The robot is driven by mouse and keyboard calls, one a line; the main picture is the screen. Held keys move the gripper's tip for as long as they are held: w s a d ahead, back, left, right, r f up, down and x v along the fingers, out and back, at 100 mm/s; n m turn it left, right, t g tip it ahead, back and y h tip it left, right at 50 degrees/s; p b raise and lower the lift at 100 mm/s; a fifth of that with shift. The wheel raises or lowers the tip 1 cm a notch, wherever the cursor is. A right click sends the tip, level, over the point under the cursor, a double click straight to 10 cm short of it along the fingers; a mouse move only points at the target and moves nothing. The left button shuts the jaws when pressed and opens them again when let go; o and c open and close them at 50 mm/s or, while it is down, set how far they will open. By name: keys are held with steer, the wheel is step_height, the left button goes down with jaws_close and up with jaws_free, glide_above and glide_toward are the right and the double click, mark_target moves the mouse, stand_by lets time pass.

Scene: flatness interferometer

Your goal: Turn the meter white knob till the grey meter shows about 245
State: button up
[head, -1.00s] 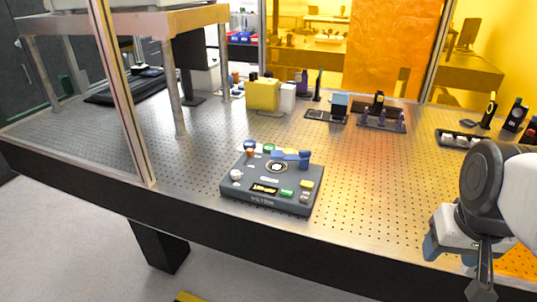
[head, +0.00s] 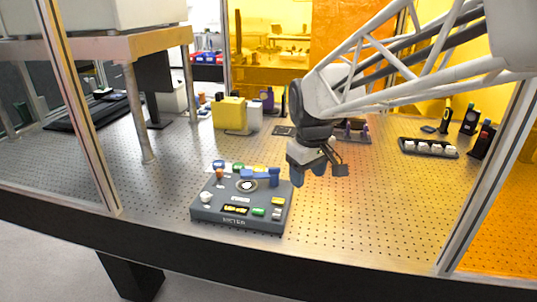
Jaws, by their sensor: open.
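The grey meter (head: 207,215) lies on the perforated metal table, left of the middle in the head view. Its white knob (head: 206,197) is at the left front of its top. A small dark display (head: 235,209) with yellow characters is on the front part of the top; its reading is too small to tell. A round white-and-dark part and a blue part (head: 262,174) are toward the back. My gripper (head: 318,181) is open, pointing down, above the table to the right of the meter and apart from it. Nothing shows between its fingers.
Behind the meter stand a yellow box (head: 229,114) and a white block (head: 254,116). A dark tray (head: 428,148) with white pieces lies at the right. Frame posts (head: 85,120) rise at left and right (head: 480,185). The table right of the meter is mostly clear.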

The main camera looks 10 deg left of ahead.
steer(key=w+a+f+n, duration=0.1)
steer(key=w+a+n, duration=0.1)
steer(key=a, duration=0.5)
steer(key=w+a+f+n, duration=0.2)
steer(key=w+a, duration=0.1)
steer(key=a, duration=0.4)
steer(key=n+g, duration=0.1)
steer(key=n, duration=0.3)
glide_above(205, 194)
step_height(205, 194, down, 5)
steer(key=shift+s, duration=0.15)
steer(key=shift+f, duration=0.15)
steer(key=shift+d+f, duration=0.1)
steer(key=shift+f, duration=3.7)
steer(key=shift+c, duration=0.2)
steer(key=c, duration=0.9)
